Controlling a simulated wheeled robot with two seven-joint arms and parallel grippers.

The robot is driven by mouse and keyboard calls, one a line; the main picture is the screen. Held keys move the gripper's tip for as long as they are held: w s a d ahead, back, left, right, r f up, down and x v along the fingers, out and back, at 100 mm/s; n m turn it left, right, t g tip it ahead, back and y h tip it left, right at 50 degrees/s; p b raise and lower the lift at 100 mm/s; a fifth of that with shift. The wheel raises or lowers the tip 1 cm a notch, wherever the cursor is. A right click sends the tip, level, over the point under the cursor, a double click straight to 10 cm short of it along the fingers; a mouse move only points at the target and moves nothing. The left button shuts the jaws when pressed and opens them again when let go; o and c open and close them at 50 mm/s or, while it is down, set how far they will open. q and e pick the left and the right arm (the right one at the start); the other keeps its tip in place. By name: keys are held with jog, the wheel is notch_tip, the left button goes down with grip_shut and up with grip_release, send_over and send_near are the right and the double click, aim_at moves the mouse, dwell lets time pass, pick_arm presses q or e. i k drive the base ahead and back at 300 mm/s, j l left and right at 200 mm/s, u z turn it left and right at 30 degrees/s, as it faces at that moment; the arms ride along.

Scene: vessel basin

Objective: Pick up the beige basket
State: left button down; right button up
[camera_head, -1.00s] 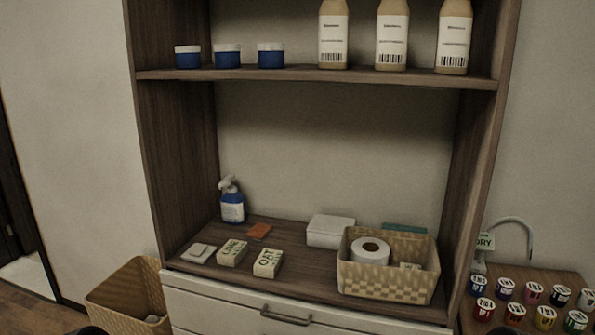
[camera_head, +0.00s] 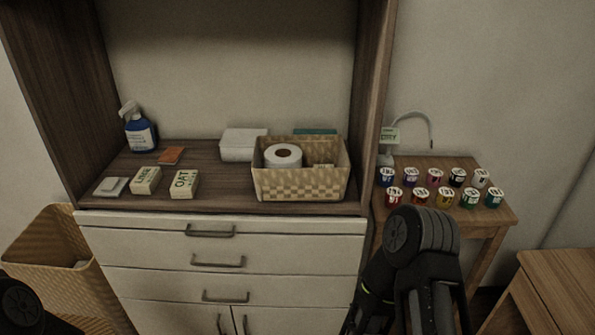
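A beige woven basket (camera_head: 300,184) sits on the cabinet's counter, near its right side wall. A white paper roll (camera_head: 283,156) stands inside it, with a small pale item beside the roll. A larger tan woven basket (camera_head: 66,262) stands at the lower left beside the cabinet, with something pale inside. Part of my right arm shows at the lower right, in front of the cabinet's right edge. A bit of my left arm shows at the lower left corner. Neither gripper's fingertips are in view, and nothing touches the basket on the counter.
On the counter are a blue spray bottle (camera_head: 139,130), an orange item (camera_head: 171,155), soap boxes (camera_head: 184,184), a pale dish (camera_head: 111,187) and a white box (camera_head: 242,145). A wooden table (camera_head: 440,215) at right holds several small jars. A wooden stool (camera_head: 558,280) stands farther right.

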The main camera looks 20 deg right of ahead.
aim_at(307, 183)
jog(key=i+j, duration=0.5)
jog(key=j+z, duration=0.2)
jog(key=z, duration=2.2)
jog(key=k+j, duration=0.1)
jog(key=i, duration=0.1)
